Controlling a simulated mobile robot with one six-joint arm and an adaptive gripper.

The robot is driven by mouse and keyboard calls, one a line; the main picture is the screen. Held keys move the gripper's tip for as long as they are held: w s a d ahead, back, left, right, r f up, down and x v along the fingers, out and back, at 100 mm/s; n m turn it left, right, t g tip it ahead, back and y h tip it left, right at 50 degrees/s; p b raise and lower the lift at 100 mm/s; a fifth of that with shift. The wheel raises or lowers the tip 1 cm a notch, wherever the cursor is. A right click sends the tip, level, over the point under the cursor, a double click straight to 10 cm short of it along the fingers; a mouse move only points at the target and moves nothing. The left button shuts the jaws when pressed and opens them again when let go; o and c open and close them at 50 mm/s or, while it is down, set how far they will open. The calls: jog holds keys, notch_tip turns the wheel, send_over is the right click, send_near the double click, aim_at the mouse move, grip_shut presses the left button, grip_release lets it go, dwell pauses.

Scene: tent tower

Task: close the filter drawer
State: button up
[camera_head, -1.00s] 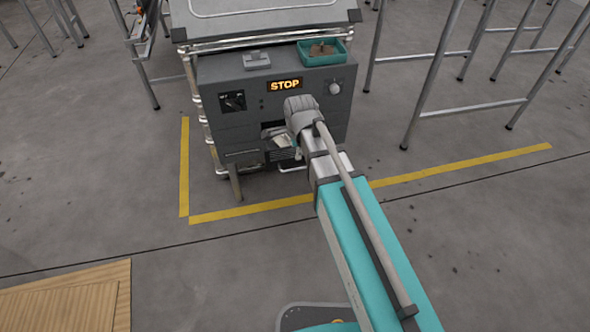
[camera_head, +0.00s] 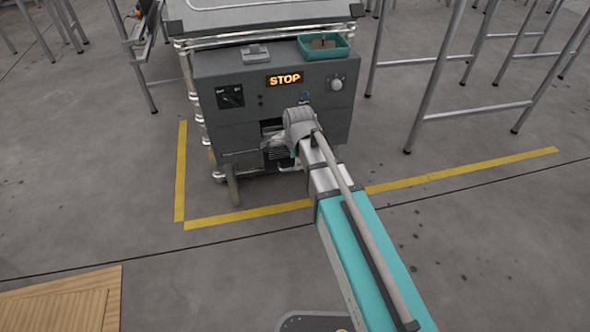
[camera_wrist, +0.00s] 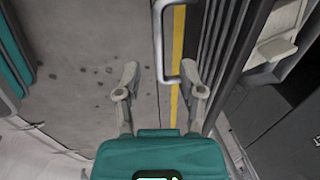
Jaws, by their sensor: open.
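The grey machine (camera_head: 232,125) has a lit STOP sign and a dark opening low in its front, partly covered by my arm. The filter drawer is hard to make out there. In the wrist view a pale, D-shaped bar handle (camera_wrist: 159,40) stands beside a dark ridged panel (camera_wrist: 222,45), which appears to be the drawer front. My gripper (camera_wrist: 160,70) is open, its two fingers spread. The handle's near end shows between the fingertips, close to the right finger. I cannot tell whether they touch. How far out the drawer stands is unclear.
A teal tray (camera_head: 340,52) and a small grey block (camera_head: 255,54) sit on the machine. Yellow floor tape (camera_head: 250,215) runs around its front. Metal frames (camera_head: 430,90) stand to the right. A wooden board (camera_head: 60,300) lies front left. The floor between is clear.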

jog(key=shift+w+f+b, duration=0.15)
jog(key=shift+f+b, duration=0.55)
jog(key=shift+f, duration=0.15)
jog(key=shift+w+f+b, duration=0.15)
jog(key=shift+f+b, duration=0.5)
jog(key=shift+f, duration=0.15)
grip_shut()
jog(key=shift+a, duration=0.1)
